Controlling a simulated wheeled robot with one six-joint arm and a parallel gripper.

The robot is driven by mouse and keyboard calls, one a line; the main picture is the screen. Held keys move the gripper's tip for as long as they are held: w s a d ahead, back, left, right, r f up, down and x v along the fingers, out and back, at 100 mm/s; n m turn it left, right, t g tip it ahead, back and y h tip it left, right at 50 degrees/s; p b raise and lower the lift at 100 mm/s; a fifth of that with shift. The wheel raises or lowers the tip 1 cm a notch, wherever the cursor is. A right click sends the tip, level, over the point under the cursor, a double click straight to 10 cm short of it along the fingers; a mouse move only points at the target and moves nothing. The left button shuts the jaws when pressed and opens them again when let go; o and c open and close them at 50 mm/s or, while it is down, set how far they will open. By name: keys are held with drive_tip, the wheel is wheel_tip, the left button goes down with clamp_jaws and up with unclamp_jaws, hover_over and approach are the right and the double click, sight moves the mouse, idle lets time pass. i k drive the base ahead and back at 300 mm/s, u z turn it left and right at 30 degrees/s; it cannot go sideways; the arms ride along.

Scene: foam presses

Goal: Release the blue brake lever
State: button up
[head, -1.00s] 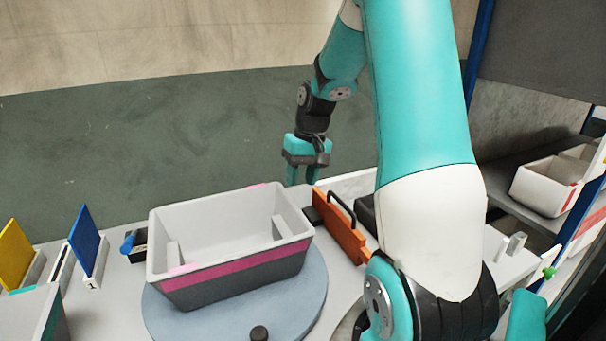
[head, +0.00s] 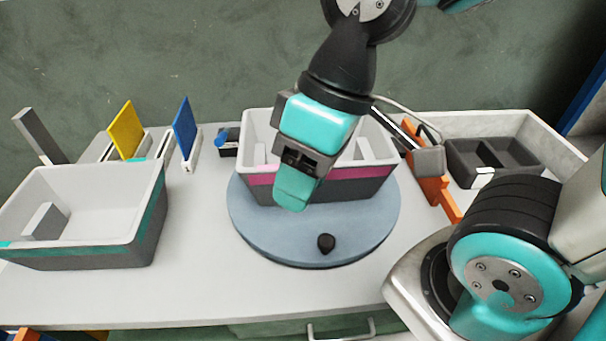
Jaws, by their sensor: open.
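The blue brake lever (head: 221,139) is a small blue handle on a dark block at the back of the table, just left of the grey bin with the pink stripe (head: 348,172). The bin stands on a round blue-grey turntable (head: 370,225). My gripper (head: 295,190) hangs in front of the bin and hides part of it. It is open with nothing seen in it, and is to the right of the lever and apart from it. One finger mostly hides the other.
A yellow panel (head: 126,130) and a blue panel (head: 185,128) stand left of the lever. A grey bin with a teal stripe (head: 150,215) is at left. A black knob (head: 326,242) sits on the turntable's front. An orange gate (head: 436,190) and dark tray (head: 515,150) are right.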

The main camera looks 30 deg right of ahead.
sight(221, 139)
drive_tip(key=u, duration=0.5)
drive_tip(key=k, duration=1.2)
drive_tip(key=z, duration=0.15)
drive_tip(key=i, duration=0.75)
drive_tip(key=z, duration=0.2)
